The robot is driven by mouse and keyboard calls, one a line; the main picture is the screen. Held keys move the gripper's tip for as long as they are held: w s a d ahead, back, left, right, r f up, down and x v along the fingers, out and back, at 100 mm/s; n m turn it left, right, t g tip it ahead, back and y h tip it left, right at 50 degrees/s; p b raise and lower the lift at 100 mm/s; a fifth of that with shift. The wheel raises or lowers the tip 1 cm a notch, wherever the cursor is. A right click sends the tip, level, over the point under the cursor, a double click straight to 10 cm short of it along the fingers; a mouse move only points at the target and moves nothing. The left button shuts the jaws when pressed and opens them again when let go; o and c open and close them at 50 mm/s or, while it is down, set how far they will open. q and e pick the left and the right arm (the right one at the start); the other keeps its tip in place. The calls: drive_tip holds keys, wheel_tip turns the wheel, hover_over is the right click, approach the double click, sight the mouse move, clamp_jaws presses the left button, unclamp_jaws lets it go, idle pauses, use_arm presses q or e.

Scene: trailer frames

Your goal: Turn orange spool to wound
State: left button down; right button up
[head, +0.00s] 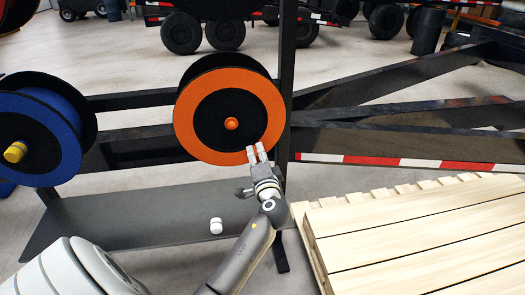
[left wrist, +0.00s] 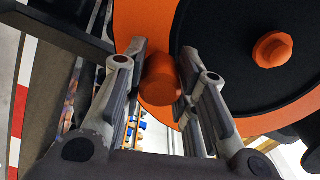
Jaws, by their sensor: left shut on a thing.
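The orange spool (head: 188,117) is mounted upright on a dark frame, with a black centre and an orange hub knob (head: 231,124). Its orange rim also fills the top of the left wrist view (left wrist: 145,22). My left gripper (head: 257,154) is at the spool's lower right edge. In the left wrist view its fingers (left wrist: 164,68) are shut on an orange handle (left wrist: 159,82) that sticks out from the rim. The handle is hidden behind the fingers in the head view. My right gripper is not in view.
A blue spool (head: 66,154) with a yellow knob (head: 15,151) hangs at the left. Dark frame beams (head: 400,112) and a red-and-white striped bar (head: 390,161) are at the right. A wooden pallet (head: 420,235) fills the lower right. A small white cylinder (head: 216,226) stands below the spool.

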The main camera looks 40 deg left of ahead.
use_arm(q)
drive_tip(key=shift+s+a+f+m, duration=0.2)
drive_tip(key=shift+s+m, duration=0.05)
drive_tip(key=shift+m, duration=0.05)
idle(0.4)
drive_tip(key=c, duration=1.3)
unclamp_jaws()
drive_tip(key=shift+o, duration=0.8)
drive_tip(key=shift+s+d, duration=0.15)
drive_tip(key=v, duration=1.1)
drive_tip(key=shift+s+d, duration=0.2)
drive_tip(key=shift+s, duration=0.05)
